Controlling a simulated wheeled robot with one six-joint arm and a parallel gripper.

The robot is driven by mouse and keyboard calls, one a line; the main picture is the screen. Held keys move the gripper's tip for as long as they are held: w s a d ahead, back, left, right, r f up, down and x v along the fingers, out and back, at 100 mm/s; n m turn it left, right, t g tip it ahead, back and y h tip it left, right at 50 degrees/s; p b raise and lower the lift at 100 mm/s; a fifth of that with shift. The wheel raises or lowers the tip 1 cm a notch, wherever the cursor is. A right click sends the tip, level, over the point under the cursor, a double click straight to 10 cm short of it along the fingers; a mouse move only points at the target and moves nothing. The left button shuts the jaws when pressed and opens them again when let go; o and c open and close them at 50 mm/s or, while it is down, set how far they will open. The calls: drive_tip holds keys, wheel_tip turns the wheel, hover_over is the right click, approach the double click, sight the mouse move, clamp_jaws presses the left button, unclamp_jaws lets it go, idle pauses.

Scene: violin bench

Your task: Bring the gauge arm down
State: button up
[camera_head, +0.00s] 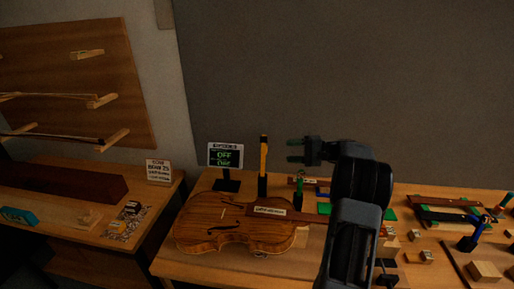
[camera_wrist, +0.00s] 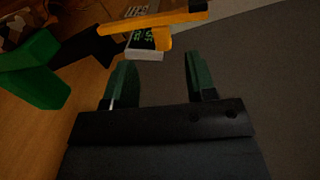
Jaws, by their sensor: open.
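The upright yellow bar with a black top (camera_head: 263,156) appears to be the gauge arm; it stands behind the violin (camera_head: 225,232) on the bench. In the wrist view the yellow bar (camera_wrist: 150,22) lies across the top, beyond my fingertips. My gripper (camera_head: 296,150) is open, with dark green fingers pointing left, to the right of the bar's upper part and apart from it. In the wrist view the space between the fingers (camera_wrist: 160,78) is empty. A small display reading OFF (camera_head: 225,156) stands left of the bar; it also shows in the wrist view (camera_wrist: 146,44).
A green piece on a dark post (camera_head: 299,185) stands just right of the bar, and a large green block (camera_wrist: 36,72) shows close in the wrist view. Tools and wood blocks (camera_head: 485,270) crowd the bench's right side. The wall behind is bare.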

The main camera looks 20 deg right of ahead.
sight(264, 155)
drive_tip(key=w+a+f+t+p, duration=0.1)
drive_tip(key=w+a+p, duration=0.1)
drive_tip(key=w+a, duration=0.5)
drive_tip(key=shift+w+a+f+y+p, duration=0.2)
drive_tip(key=shift+w+a+y+p, duration=0.15)
drive_tip(key=shift+a, duration=0.8)
drive_tip(key=shift+s, duration=0.1)
drive_tip(key=shift+c, duration=0.4)
clamp_jaws()
